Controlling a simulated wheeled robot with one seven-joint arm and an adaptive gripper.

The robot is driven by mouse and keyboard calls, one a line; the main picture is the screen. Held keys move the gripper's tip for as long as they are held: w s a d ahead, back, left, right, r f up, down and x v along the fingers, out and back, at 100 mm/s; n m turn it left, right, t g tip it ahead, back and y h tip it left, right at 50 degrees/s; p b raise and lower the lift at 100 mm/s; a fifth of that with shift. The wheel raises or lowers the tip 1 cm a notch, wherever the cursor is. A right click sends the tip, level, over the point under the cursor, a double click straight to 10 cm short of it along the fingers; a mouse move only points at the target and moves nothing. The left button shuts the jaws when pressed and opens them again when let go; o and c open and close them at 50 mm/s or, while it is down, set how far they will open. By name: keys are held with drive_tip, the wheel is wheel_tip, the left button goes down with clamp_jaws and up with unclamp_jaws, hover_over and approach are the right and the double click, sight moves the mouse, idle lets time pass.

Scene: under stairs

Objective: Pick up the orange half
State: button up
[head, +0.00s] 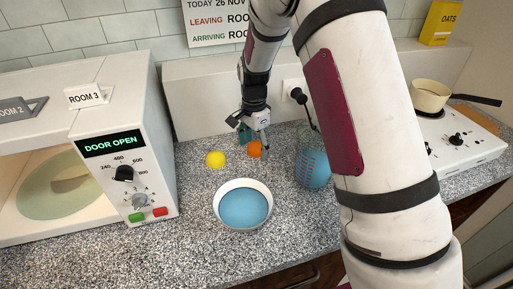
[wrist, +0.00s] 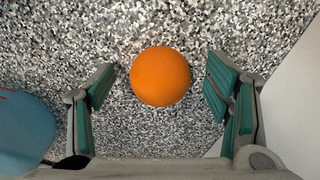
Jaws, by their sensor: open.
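The orange half (head: 254,149) lies on the speckled counter near the back wall in the head view. In the wrist view the orange half (wrist: 160,76) is a smooth orange dome, centred between the fingers and slightly beyond their tips. My gripper (head: 254,138) is at the orange half in the head view, pointing down. In the wrist view my gripper (wrist: 161,88) is open, with a teal-padded finger on each side and a gap to the orange half on both sides.
A yellow round thing (head: 215,159) lies left of the orange half. A white bowl with a blue inside (head: 243,186) is in front. The wall is close behind.

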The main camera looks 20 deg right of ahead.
drive_tip(key=c, duration=1.3)
drive_tip(key=shift+o, duration=0.2)
drive_tip(key=shift+r, duration=0.1)
